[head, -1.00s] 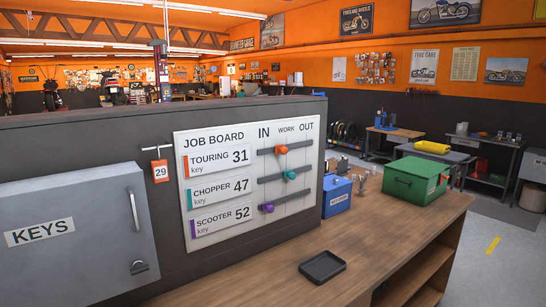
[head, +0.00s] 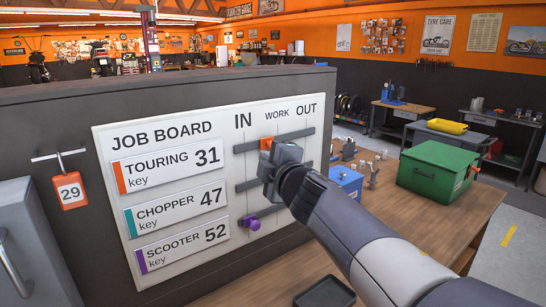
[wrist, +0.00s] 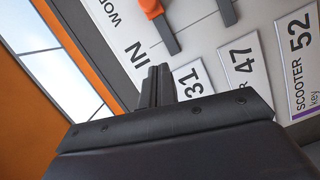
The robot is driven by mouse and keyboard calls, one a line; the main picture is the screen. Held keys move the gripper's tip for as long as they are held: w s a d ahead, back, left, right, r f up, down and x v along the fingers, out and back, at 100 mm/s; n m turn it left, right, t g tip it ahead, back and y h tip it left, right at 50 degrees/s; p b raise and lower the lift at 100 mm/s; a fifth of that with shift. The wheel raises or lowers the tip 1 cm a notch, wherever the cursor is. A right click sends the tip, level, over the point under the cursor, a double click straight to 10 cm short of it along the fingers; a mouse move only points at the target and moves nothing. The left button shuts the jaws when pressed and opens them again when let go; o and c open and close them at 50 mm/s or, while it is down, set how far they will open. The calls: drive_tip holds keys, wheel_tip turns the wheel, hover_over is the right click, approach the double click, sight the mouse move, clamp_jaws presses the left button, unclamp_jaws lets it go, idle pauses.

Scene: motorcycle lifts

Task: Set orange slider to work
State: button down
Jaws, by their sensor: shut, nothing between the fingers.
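The orange slider (head: 266,143) sits on the top track of the white job board (head: 150,120), in the TOURING row, under and a little left of the WORK label. It also shows at the top edge of the wrist view (wrist: 151,8), partly cut off. My gripper (head: 269,168) is shut and empty, in front of the board just below the orange slider in the head view. In the wrist view its closed fingertips (wrist: 158,72) stand near the IN label and the 31 plate, apart from the orange slider. Contact with the board cannot be told.
The purple slider (head: 251,224) is on the bottom track near IN. My gripper hides the CHOPPER row's slider. A tag 29 (head: 70,191) hangs left of the board. On the bench are a green box (head: 436,168), a blue box (head: 346,181) and a black tray (head: 324,292).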

sight(260, 143)
drive_tip(key=shift+w+d+f+p, duration=0.1)
drive_tip(key=shift+w+f+p, duration=0.15)
drive_tip(key=shift+w, duration=1.4)
drive_tip(key=shift+w+d+f+p, duration=0.15)
drive_tip(key=shift+w+f, duration=0.1)
drive_tip(key=shift+w, duration=1.45)
drive_tip(key=shift+w+f+p, duration=0.2)
drive_tip(key=shift+w+f, duration=0.05)
drive_tip(key=shift+w, duration=1.4)
